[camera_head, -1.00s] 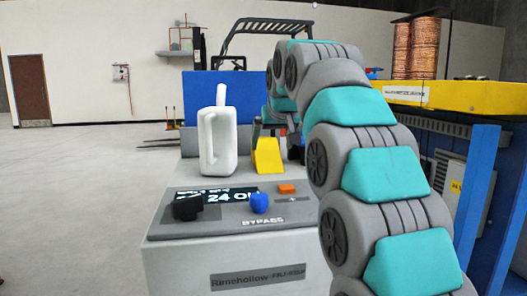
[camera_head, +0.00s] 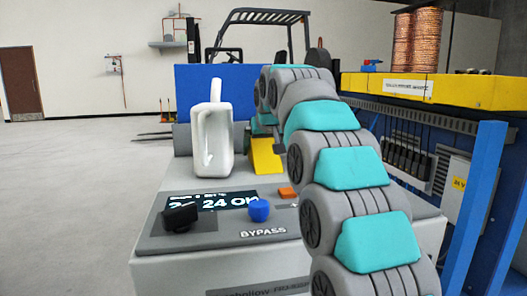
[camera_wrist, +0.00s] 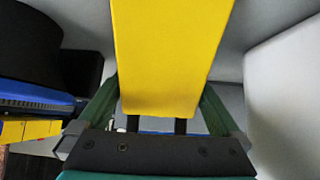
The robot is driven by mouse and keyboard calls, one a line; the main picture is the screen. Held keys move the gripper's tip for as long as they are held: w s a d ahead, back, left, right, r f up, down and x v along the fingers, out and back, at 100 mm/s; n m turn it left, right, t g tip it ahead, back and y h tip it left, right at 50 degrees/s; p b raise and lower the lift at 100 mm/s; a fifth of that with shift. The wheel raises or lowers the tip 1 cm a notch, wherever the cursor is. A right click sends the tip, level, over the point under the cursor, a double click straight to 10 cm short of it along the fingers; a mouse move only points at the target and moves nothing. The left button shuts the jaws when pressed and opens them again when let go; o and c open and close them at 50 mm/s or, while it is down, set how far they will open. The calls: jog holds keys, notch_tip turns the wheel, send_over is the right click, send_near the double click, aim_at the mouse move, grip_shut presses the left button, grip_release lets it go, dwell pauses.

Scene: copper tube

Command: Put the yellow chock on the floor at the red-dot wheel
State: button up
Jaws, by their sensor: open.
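The yellow chock (camera_head: 266,157) stands on the grey cabinet top, right of the white jug, with its upper part partly covered by my gripper. My gripper (camera_head: 262,126) is small and partly hidden by my arm in the head view. In the wrist view, the chock (camera_wrist: 170,55) fills the middle, between the two green fingers of my gripper (camera_wrist: 162,92). The fingers are apart, one at each side of the chock; I cannot tell whether either touches it. A forklift (camera_head: 258,18) stands behind a blue panel. No red-dot wheel can be made out.
The white jug (camera_head: 212,140) stands close left of the chock. The grey cabinet (camera_head: 285,262) carries a black knob, a blue knob (camera_head: 259,211) and an orange button. A yellow-topped blue bench (camera_head: 470,90) with copper coils is at right. Open floor (camera_head: 70,190) lies left.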

jog(key=shift+w+f, duration=0.3)
jog(key=shift+r, duration=0.1)
grip_shut()
dwell(0.5)
